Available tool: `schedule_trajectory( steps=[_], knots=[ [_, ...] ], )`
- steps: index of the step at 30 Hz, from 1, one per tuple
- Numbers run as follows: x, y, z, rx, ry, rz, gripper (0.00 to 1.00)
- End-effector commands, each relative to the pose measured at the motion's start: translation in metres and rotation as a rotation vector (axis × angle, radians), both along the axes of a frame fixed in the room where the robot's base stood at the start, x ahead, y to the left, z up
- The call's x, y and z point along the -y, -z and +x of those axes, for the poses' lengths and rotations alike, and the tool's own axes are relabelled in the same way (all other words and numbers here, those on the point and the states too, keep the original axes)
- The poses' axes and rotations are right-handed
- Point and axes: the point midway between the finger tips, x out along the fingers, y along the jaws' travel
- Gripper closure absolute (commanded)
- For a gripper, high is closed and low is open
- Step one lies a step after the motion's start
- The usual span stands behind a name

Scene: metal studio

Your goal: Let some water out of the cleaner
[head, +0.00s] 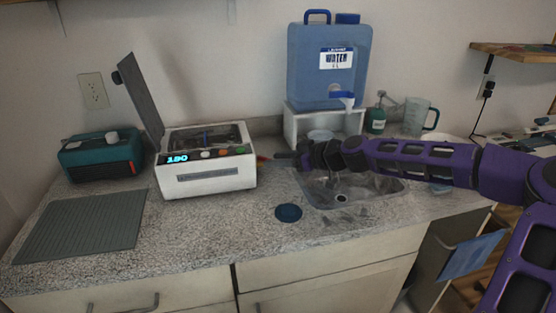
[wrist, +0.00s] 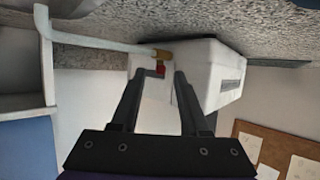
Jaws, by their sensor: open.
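The cleaner (head: 205,172) is a white box with a lit display on the counter, its grey lid (head: 140,100) raised. In the wrist view, the cleaner (wrist: 213,72) is upside down. On its right side a drain valve with a red handle (wrist: 160,70) and brass fitting (wrist: 163,54) joins a pale hose (wrist: 95,42). My gripper (head: 280,156) is beside that side, pointing at it. In the wrist view, my gripper (wrist: 158,82) is open, its fingers on either side of the red handle; contact is unclear. The water inside cannot be seen.
A sink (head: 350,190) lies below my arm. Behind it a blue water tank (head: 328,75) with a tap stands on a white stand (head: 293,125). A teal device (head: 100,157) and grey mat (head: 82,226) are at left. A dark blue disc (head: 288,212) lies on the front counter.

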Motion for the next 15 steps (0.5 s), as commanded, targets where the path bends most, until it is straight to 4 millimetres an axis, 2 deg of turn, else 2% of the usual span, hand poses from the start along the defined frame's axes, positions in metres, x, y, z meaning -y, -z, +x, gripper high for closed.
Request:
schedule_trajectory(
  steps=[3,9,11,15],
  knots=[
    [0.0003,0.0,0.0,0.0,0.0,0.0,0.55],
    [0.0004,-0.0001,-0.0001,0.0,0.0,0.0,0.91],
    [0.0004,-0.0001,-0.0001,0.0,0.0,0.0,1.0],
    [0.0005,-0.0001,-0.0001,0.0,0.0,0.0,1.0]
  ],
)
